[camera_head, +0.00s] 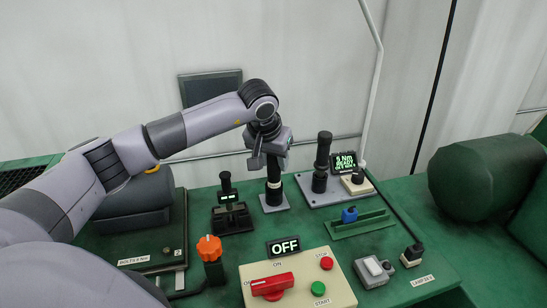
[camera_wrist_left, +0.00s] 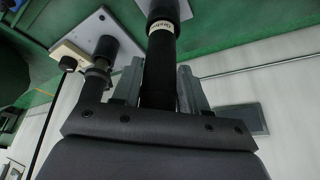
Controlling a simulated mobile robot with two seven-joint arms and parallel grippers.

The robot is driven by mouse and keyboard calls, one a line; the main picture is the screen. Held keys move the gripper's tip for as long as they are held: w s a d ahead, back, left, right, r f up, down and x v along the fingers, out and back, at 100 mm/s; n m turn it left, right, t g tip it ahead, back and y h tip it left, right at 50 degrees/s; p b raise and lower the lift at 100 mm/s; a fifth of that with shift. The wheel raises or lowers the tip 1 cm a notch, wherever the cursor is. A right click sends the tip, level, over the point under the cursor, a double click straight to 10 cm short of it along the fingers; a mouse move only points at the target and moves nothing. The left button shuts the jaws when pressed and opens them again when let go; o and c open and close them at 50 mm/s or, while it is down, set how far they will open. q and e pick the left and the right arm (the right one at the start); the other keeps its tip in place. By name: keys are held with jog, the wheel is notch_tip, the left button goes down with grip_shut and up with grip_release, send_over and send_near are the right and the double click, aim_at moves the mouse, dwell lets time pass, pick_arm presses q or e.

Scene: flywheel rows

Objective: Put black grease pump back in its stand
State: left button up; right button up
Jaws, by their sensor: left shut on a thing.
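My left gripper (camera_head: 272,153) is above the middle of the green table, pointing down. It is shut on the black grease pump (camera_head: 273,172), which stands upright. The pump's dark shaft with its pale label band (camera_wrist_left: 163,27) also shows in the left wrist view, between the fingers (camera_wrist_left: 160,88). The pump's lower end meets the black socket of its stand, a small light grey plate (camera_head: 282,208) on the table. I cannot tell how deep the pump sits in it. My right gripper is not in view.
A black tool (camera_head: 322,162) and a "5 Nm READY" display (camera_head: 344,160) stand on a plate to the right. A black stand with a handled tool (camera_head: 231,212) is on the left. In front are an OFF sign (camera_head: 284,246), a control box (camera_head: 335,284) and an orange knob (camera_head: 209,247).

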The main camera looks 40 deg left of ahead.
pick_arm(q)
jog(key=shift+f, duration=0.3)
jog(key=o, duration=1.3)
jog(key=shift+o, duration=0.2)
jog(key=shift+f, duration=0.1)
jog(key=v, duration=0.7)
jog(key=shift+b, duration=0.35)
jog(key=shift+s, duration=0.1)
